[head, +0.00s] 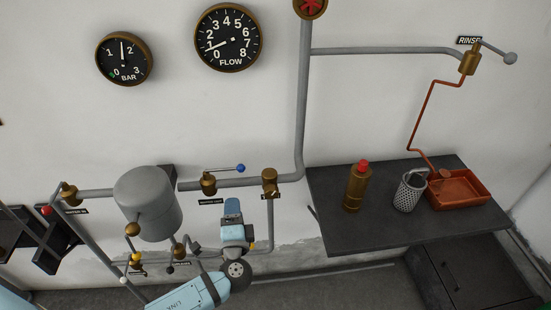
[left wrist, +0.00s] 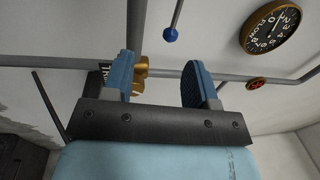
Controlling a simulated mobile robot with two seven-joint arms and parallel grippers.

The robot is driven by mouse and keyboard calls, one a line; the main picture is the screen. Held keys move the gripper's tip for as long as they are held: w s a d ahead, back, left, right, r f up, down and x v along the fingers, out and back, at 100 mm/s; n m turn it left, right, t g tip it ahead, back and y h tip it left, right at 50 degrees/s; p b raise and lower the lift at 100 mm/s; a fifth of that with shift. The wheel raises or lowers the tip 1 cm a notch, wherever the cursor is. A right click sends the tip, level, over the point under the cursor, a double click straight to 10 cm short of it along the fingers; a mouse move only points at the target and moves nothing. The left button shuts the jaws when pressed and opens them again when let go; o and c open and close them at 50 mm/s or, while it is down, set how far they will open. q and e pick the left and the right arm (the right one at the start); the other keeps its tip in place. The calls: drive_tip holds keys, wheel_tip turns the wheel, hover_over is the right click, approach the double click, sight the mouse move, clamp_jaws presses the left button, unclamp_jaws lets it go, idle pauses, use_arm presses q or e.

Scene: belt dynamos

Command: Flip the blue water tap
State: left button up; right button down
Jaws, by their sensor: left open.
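The blue water tap has a brass body (head: 208,185) on the grey wall pipe. Its thin lever points right in the head view and ends in a blue knob (head: 240,168). My left gripper (head: 232,204) is below and slightly left of the knob, apart from it. In the left wrist view its two blue fingers (left wrist: 160,68) are open and empty. The blue knob (left wrist: 170,35) shows beyond the fingertips, between them across the picture. A brass fitting is partly hidden behind the left finger. My right gripper is in neither view.
A brass fitting (head: 270,182) joins the pipe right of the tap. A grey tank (head: 148,201) stands to the left. Gauges hang above.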

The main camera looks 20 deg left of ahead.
sight(235, 169)
use_arm(q)
drive_tip(key=shift+t, duration=0.4)
drive_tip(key=p+x, duration=0.1)
drive_tip(key=x, duration=0.3)
drive_tip(key=r+p+x, duration=0.1)
drive_tip(key=x, duration=0.3)
drive_tip(key=p+x, duration=0.1)
drive_tip(key=x, duration=0.4)
drive_tip(key=shift+d+r, duration=0.35)
drive_tip(key=shift+w+a+p, duration=0.35)
drive_tip(key=shift+w+p, duration=0.05)
drive_tip(key=shift+w, duration=0.25)
drive_tip(key=shift+c, duration=0.3)
clamp_jaws()
